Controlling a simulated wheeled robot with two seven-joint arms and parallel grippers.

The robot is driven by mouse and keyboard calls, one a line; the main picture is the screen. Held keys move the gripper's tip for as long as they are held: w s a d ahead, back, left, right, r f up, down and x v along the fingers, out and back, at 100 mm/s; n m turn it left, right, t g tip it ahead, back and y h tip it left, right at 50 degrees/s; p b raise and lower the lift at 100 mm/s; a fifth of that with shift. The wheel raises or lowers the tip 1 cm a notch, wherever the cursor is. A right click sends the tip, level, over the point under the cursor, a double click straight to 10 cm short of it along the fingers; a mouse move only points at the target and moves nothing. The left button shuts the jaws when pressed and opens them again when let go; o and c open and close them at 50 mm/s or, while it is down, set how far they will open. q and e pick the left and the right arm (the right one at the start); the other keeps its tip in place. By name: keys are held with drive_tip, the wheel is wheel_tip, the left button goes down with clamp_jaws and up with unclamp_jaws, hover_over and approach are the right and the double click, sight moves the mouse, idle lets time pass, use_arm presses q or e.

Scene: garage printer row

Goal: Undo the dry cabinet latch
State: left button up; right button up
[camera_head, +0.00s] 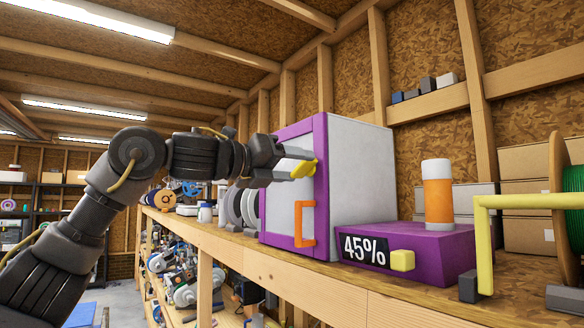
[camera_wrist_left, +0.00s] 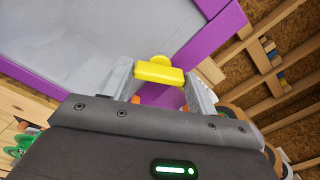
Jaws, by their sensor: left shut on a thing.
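The dry cabinet (camera_head: 355,165) is a pale box with a purple door frame and a grey door panel, standing on the wooden shelf. Its yellow latch (camera_head: 305,169) sits on the purple frame at the upper part of the door. An orange handle (camera_head: 304,224) is lower on the door, which looks closed. My left gripper (camera_head: 299,170) is at the latch, its fingers on either side of it. In the left wrist view the yellow latch (camera_wrist_left: 159,73) lies between the two grey fingers (camera_wrist_left: 158,82), and the gripper is shut on it. My right gripper is not in view.
A purple box (camera_head: 430,250) with a 45% display and a yellow knob (camera_head: 402,260) stands right of the cabinet. An orange and white cylinder (camera_head: 438,195) stands on it. A yellow bracket (camera_head: 486,240) and a green spool (camera_head: 573,200) are further right.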

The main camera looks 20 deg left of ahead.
use_arm(q)
drive_tip(key=n, duration=0.6)
drive_tip(key=shift+n+b, duration=0.3)
drive_tip(key=shift+b, duration=0.1)
drive_tip(key=n+b, duration=0.1)
drive_tip(key=n, duration=0.4)
drive_tip(key=shift+f, duration=0.1)
drive_tip(key=shift+n, duration=0.4)
drive_tip(key=o, duration=1)
drive_tip(key=shift+a, duration=0.1)
drive_tip(key=shift+f, duration=0.1)
